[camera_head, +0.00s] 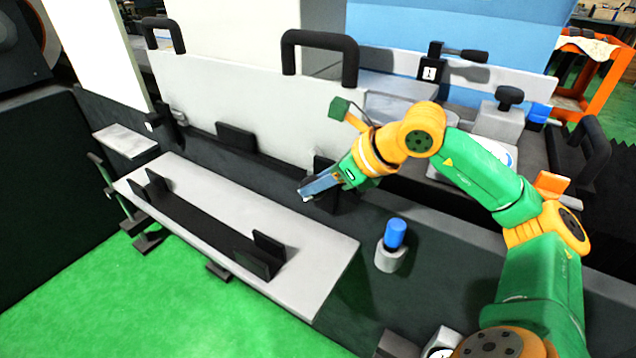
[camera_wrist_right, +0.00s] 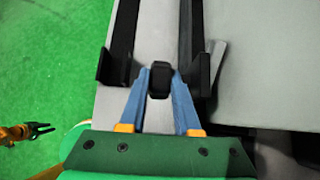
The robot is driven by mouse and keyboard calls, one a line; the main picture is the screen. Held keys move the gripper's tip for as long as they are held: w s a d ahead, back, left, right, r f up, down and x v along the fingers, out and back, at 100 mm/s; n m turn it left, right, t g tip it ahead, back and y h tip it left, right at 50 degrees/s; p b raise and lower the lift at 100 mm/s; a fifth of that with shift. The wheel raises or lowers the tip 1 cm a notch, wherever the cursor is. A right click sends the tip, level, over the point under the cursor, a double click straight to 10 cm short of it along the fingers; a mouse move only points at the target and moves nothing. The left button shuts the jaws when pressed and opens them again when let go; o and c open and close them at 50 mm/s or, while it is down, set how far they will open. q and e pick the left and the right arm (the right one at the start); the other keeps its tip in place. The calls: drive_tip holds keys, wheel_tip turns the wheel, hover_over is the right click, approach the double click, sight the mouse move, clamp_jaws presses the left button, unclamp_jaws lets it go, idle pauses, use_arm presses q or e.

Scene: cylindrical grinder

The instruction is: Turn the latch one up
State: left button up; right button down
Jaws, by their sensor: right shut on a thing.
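In the head view, a small black plate marked 1 (camera_head: 430,72) stands at the back right, below a black lever (camera_head: 468,54). The lever sticks out to the right, roughly level; I take this to be latch one. My right gripper (camera_head: 308,192) is well to the lower left of it, apart from it, beside the long grey panel. In the wrist view, the right gripper (camera_wrist_right: 160,82) is shut on a small black block (camera_wrist_right: 160,77). What this block belongs to is unclear. My left gripper is not in the head view.
A pale bench with black brackets (camera_head: 155,178) lies at the front left. A blue-topped knob (camera_head: 395,233) stands right of it. Tall black handles (camera_head: 320,40) rise from the grey panel. A black-knobbed block (camera_head: 497,122) is at the right. Green floor is clear in front.

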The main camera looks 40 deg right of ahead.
drive_tip(key=c, duration=0.9)
unclamp_jaws()
drive_tip(key=shift+s+d+r, duration=0.15)
drive_tip(key=shift+s+r, duration=0.05)
drive_tip(key=b+v, duration=0.2)
drive_tip(key=v, duration=0.4)
drive_tip(key=shift+r, duration=0.2)
drive_tip(key=shift+s, duration=0.1)
